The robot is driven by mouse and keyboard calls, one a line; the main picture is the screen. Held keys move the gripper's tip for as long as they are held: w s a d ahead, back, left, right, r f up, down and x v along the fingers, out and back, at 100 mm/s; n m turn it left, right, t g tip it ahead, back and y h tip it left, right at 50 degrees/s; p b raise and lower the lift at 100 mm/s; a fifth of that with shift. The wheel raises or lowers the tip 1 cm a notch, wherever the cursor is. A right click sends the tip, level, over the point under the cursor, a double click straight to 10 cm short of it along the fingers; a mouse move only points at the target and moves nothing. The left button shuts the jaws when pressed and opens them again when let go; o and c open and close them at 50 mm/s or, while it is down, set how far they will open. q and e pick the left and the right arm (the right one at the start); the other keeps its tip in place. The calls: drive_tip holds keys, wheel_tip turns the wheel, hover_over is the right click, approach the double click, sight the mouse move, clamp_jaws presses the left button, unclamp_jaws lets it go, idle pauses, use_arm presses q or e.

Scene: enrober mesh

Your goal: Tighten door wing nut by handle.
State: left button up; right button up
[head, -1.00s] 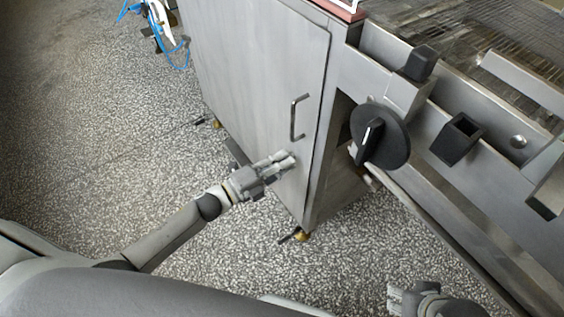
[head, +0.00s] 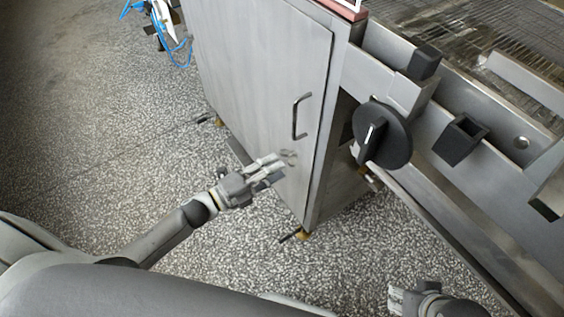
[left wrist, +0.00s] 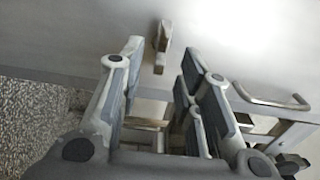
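The wing nut (head: 288,156) is small and metallic on the grey cabinet door (head: 265,75), below the vertical bar handle (head: 300,116). My left gripper (head: 275,170) is just left of and below the nut. In the left wrist view the nut (left wrist: 161,46) shows beyond the gap between the two spread fingers, and the handle (left wrist: 275,101) is to the right. The left gripper is open, with nothing between its fingers. My right gripper (head: 396,299) shows only partly at the bottom edge, away from the door; its finger opening is unclear.
A black round knob (head: 383,136) sits on the machine frame right of the door. Black square sockets (head: 459,139) and a wire mesh belt (head: 480,30) are further right. A blue hose (head: 180,52) hangs at the back.

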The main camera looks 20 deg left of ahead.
use_arm(q)
drive_tip(key=v, duration=0.8)
idle(0.4)
